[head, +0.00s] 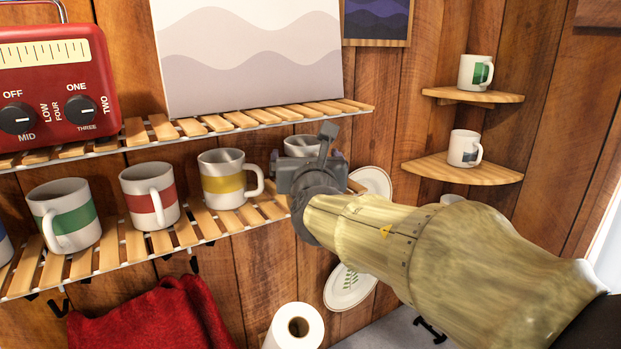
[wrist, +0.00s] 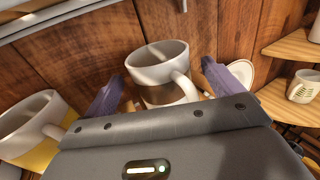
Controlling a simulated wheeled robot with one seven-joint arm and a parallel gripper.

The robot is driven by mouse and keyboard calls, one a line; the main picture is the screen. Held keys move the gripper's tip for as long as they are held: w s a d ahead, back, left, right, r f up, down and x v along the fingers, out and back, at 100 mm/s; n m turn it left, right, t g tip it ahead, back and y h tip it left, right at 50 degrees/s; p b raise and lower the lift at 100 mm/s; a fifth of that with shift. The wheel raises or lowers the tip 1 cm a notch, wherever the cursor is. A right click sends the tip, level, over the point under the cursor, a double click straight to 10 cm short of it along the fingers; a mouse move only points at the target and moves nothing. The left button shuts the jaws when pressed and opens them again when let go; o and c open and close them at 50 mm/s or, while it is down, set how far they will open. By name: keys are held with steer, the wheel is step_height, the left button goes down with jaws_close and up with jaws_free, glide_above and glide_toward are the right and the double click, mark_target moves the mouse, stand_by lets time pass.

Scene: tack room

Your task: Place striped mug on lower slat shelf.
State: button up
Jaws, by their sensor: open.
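Several striped mugs stand in a row on the lower slat shelf (head: 110,263): a green-striped mug (head: 64,214), a red-striped mug (head: 150,196) and a yellow-striped mug (head: 224,178). At the row's right end, a white mug (head: 298,146) is mostly hidden behind my gripper (head: 312,172). In the wrist view this mug (wrist: 158,68) stands upright between my gripper's two open fingers (wrist: 160,92), its handle toward the camera. A brownish-grey band shows low on it. I cannot tell whether the fingers touch it. The yellow mug also shows in the wrist view (wrist: 30,125), left of my gripper.
Corner shelves (head: 462,170) at right hold two mugs. A red cloth (head: 150,318) and paper roll (head: 296,328) are below.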

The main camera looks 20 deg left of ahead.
steer(key=b+v, duration=0.3)
steer(key=v, duration=0.7)
steer(key=shift+s, duration=0.35)
steer(key=shift+w, duration=0.1)
steer(key=shift+d, duration=0.1)
